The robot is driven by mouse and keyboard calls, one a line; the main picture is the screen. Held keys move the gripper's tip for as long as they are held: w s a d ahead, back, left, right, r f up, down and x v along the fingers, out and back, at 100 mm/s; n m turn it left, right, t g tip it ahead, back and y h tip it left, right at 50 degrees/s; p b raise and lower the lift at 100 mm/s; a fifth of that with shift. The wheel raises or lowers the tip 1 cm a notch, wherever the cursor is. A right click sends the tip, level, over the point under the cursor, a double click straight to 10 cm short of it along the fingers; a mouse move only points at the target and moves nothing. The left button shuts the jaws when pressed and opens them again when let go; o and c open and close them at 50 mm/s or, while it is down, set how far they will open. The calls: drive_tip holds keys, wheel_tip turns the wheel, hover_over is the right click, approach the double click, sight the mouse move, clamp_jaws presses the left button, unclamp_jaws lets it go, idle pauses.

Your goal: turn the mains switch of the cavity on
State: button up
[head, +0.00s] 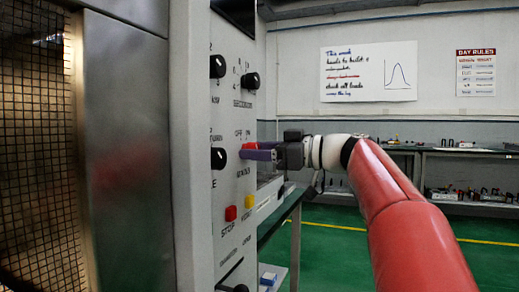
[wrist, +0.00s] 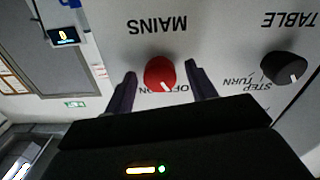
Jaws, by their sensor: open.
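The mains switch is a round red knob (wrist: 160,74) with a white pointer mark, under upside-down MAINS lettering in the wrist view. Its pointer leans to the lower right, towards position lettering partly hidden by my gripper. In the head view the red knob (head: 249,145) shows on the grey panel front, partly behind my fingers. My gripper (wrist: 160,70) is open, with one purple finger on each side of the knob. Small gaps show between fingers and knob. In the head view my gripper (head: 245,153) reaches the panel from the right.
A black table step/turn knob (wrist: 285,68) is beside the mains knob. Other black knobs (head: 218,66) sit on the panel (head: 190,220). Below are a red stop button (head: 231,213) and a yellow button (head: 249,201). A mesh-covered cavity window (head: 35,150) is at left.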

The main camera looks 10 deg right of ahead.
drive_tip(key=c, duration=1)
drive_tip(key=shift+m, duration=0.4)
drive_tip(key=m+p, duration=0.1)
drive_tip(key=m, duration=1)
drive_tip(key=o, duration=1)
